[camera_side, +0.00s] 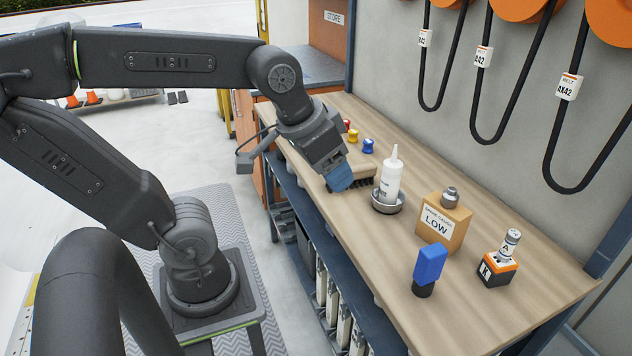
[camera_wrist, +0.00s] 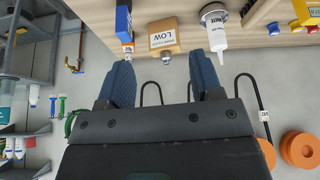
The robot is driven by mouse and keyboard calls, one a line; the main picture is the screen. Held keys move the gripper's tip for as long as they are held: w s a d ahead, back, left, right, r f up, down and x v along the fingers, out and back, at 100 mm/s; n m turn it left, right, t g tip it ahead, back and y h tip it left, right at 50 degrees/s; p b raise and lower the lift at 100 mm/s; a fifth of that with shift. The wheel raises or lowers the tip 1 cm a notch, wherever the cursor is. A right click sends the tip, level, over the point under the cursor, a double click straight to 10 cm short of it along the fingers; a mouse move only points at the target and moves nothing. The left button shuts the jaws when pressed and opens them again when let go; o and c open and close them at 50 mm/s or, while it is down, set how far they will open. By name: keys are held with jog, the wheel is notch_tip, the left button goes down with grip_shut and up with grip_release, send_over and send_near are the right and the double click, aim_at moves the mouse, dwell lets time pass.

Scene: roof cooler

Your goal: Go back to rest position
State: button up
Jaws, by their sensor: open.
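My gripper (camera_side: 341,180) hangs over the left part of the wooden workbench (camera_side: 465,299), left of a white squeeze bottle (camera_side: 391,178). It also shows in the wrist view (camera_wrist: 163,76), where its two blue fingers stand apart with nothing between them. In the side view, the fingers overlap a dark brush-like item behind them, and I cannot tell how far above the bench they are. The arm is bent, with the forearm reaching out over the bench.
The bottle stands in a round metal dish (camera_side: 388,207). To its right are a cardboard box marked LOW (camera_side: 436,231), a blue-topped tool (camera_side: 430,264) and an orange-black holder (camera_side: 497,271). Black belts (camera_side: 474,110) hang along the wall.

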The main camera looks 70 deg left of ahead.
jog(key=shift+s+d+f+m, duration=0.25)
jog(key=shift+s+d+f, duration=0.15)
jog(key=shift+s, duration=0.25)
jog(key=shift+s+d+f+m, duration=0.25)
jog(key=shift+s+f, duration=0.2)
jog(key=shift+s, duration=0.2)
